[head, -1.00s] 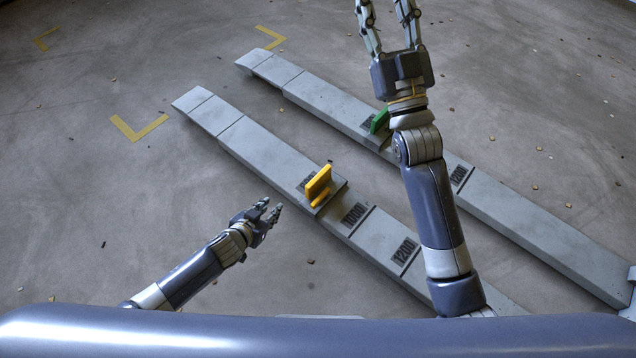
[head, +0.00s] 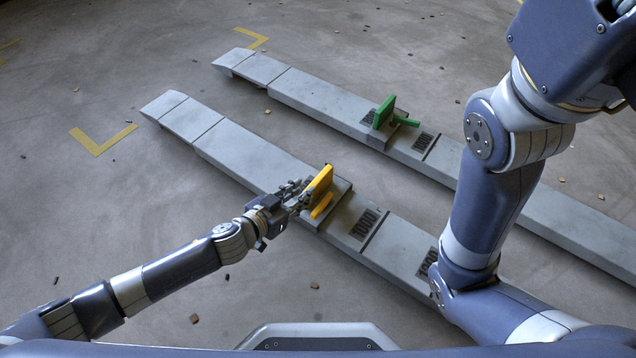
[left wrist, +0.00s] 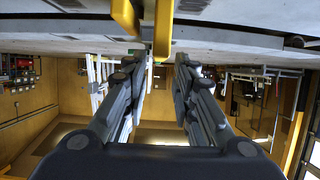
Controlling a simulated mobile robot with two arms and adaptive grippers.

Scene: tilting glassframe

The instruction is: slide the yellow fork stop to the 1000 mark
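The yellow fork stop (head: 319,187) is an upright plate with a short bar at its foot, on a grey slider on the near fork (head: 260,165). The 1000 mark (head: 365,222) is on this fork, just right of the stop. My left gripper (head: 301,191) is at the stop's left side, its fingers close to the plate; contact is unclear. In the left wrist view, the open left fingers (left wrist: 160,75) are apart, with the yellow stop (left wrist: 163,28) at the top near their tips. My right gripper's fingers are out of view.
The far fork (head: 310,98) runs parallel and carries a green stop (head: 383,112). A 1200 mark (head: 428,262) lies further right on the near fork. My right arm crosses the right side of the head view. Small debris dots the concrete floor.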

